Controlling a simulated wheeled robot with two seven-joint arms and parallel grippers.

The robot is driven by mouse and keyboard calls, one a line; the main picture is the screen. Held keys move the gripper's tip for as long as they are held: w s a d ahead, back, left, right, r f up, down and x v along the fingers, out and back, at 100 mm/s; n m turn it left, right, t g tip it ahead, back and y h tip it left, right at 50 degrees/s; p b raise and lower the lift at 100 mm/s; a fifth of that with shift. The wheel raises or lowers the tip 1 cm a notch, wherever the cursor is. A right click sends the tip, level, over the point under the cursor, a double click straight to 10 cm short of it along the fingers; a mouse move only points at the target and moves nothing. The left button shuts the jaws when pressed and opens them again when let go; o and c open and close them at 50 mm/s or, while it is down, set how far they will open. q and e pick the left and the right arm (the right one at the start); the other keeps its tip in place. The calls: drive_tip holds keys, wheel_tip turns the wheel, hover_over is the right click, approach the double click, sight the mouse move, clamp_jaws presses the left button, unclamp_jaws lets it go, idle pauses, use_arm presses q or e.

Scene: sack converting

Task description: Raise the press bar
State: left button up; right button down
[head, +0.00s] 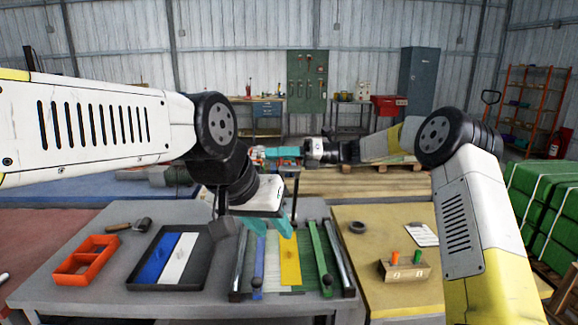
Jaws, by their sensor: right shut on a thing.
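My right gripper (268,153) reaches in from the right at the far side of the table, with its teal fingers pointing left. It is shut on what looks like the press bar, a dark bar (287,165) above the table's back edge on a thin dark post (296,188). The fingers hide most of the bar. My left gripper (271,226) points down above the middle of the table, its teal fingers apart and empty. Below it lies a work bed (319,261) with metal side rails and blue, yellow and green strips.
On the grey table (60,275) are an orange divided tray (85,262), a hammer (130,225) and a black tray (140,277) with blue and white sheets. The yellow table (375,300) at right holds a dark ring (357,227), a paper (421,235) and a small block (404,271) with pegs.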

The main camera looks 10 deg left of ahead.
drive_tip(key=shift+w+a+r, duration=0.1)
drive_tip(key=shift+w+r, duration=0.1)
drive_tip(key=shift+w, duration=0.2)
drive_tip(key=c, duration=1.5)
unclamp_jaws()
drive_tip(key=v, duration=0.7)
drive_tip(key=shift+w+d, duration=0.15)
drive_tip(key=shift+d, duration=0.25)
drive_tip(key=shift+d, duration=0.1)
